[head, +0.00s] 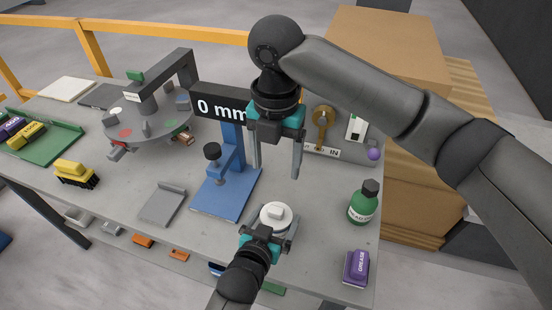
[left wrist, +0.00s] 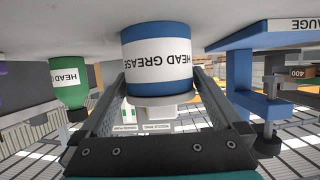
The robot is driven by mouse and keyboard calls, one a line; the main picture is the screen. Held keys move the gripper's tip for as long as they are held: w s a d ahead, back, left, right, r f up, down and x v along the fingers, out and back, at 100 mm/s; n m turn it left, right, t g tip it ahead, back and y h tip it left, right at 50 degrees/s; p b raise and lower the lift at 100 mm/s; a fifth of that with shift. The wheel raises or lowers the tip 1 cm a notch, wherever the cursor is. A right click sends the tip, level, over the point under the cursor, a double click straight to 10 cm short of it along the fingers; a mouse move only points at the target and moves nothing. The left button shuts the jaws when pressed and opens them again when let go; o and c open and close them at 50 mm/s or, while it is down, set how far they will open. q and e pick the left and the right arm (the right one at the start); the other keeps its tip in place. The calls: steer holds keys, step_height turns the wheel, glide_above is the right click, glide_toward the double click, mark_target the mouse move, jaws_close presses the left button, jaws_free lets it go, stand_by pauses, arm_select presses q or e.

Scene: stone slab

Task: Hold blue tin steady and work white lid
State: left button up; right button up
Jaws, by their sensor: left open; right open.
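The blue tin with a white "HEAD GREASE" label (left wrist: 157,64) stands on the slab. In the left wrist view it appears upside down, with its white lid (left wrist: 160,101) lowest. In the head view the lid (head: 277,214) shows from above with a raised knob, and hides most of the tin. My left gripper (head: 268,230) is open, its fingers on either side of the tin; whether they touch it I cannot tell. My right gripper (head: 276,168) is open and empty, pointing down above and behind the lid.
A blue gauge stand (head: 226,192) with a "0 mm" display stands left of the tin. A green bottle (head: 363,201) and a purple grease box (head: 356,268) stand to the right. A grey plate (head: 162,205) lies farther left. Bare slab lies between tin and bottle.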

arm_select(q)
steer(key=v, duration=0.9)
stand_by(0.3)
